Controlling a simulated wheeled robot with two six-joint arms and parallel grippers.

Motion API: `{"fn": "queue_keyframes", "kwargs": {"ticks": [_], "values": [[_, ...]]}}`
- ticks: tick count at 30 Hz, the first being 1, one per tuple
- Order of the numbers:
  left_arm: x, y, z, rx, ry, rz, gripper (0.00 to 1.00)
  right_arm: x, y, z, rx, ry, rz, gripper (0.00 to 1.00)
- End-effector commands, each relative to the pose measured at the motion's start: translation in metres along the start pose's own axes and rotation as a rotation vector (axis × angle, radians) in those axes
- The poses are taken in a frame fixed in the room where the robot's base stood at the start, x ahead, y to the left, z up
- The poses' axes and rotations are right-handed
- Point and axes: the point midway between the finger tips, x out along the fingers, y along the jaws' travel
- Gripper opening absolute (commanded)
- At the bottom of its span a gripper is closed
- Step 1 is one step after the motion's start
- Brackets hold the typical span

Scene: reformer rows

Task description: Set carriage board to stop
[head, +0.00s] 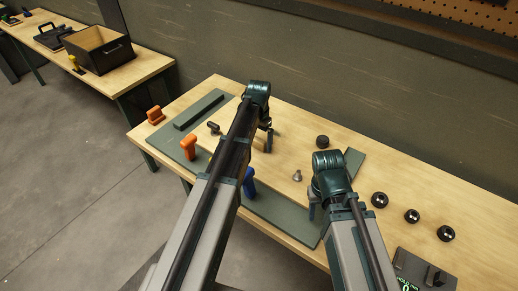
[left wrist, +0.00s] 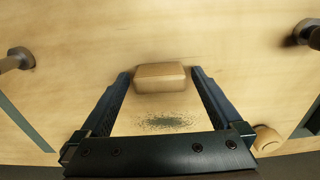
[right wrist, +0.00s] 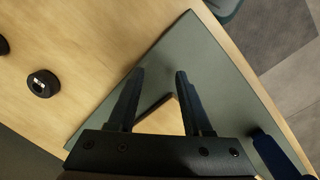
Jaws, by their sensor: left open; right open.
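A flat green board (head: 185,150) lies at the left of the workbench, with a dark green bar (head: 198,110) and an orange upright handle (head: 188,148). A second green board (head: 285,222) lies near the front edge, with a blue handle (head: 249,183). I cannot tell which is the carriage board. My left gripper (head: 266,140) is open over bare wood; in the left wrist view a wooden block (left wrist: 162,77) shows between its fingertips. My right gripper (head: 318,205) is open; the right wrist view shows its fingers (right wrist: 158,78) above a green board (right wrist: 190,50). My left arm hides part of the bench.
A grey metal knob (head: 297,176) and a black knob (head: 322,141) stand mid-bench. Several black round pieces (head: 411,216) lie at the right, near a dark device (head: 424,272). An orange block (head: 155,115) is at the left end. Another bench holds a black box (head: 100,50).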

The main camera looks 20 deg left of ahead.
Motion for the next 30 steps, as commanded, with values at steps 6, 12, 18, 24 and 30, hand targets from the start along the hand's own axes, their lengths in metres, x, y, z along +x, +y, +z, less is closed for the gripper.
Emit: {"fn": "queue_keyframes", "kwargs": {"ticks": [6, 12, 18, 24, 30], "values": [[0.0085, 0.0, 0.0, 0.0, 0.0, 0.0, 1.0, 0.0085, -0.0008, -0.0005, 0.0, 0.0, 0.0, 0.5], [0.0077, 0.0, 0.0, 0.0, 0.0, 0.0, 0.95, 0.0076, -0.0007, -0.0004, 0.0, 0.0, 0.0, 0.5], [0.0077, 0.0, 0.0, 0.0, 0.0, 0.0, 0.59, 0.0077, -0.0007, -0.0005, 0.0, 0.0, 0.0, 0.5], [0.0078, 0.0, 0.0, 0.0, 0.0, 0.0, 0.23, 0.0077, -0.0007, -0.0004, 0.0, 0.0, 0.0, 0.5], [0.0078, 0.0, 0.0, 0.0, 0.0, 0.0, 0.0, 0.0077, -0.0007, -0.0005, 0.0, 0.0, 0.0, 0.5]]}}
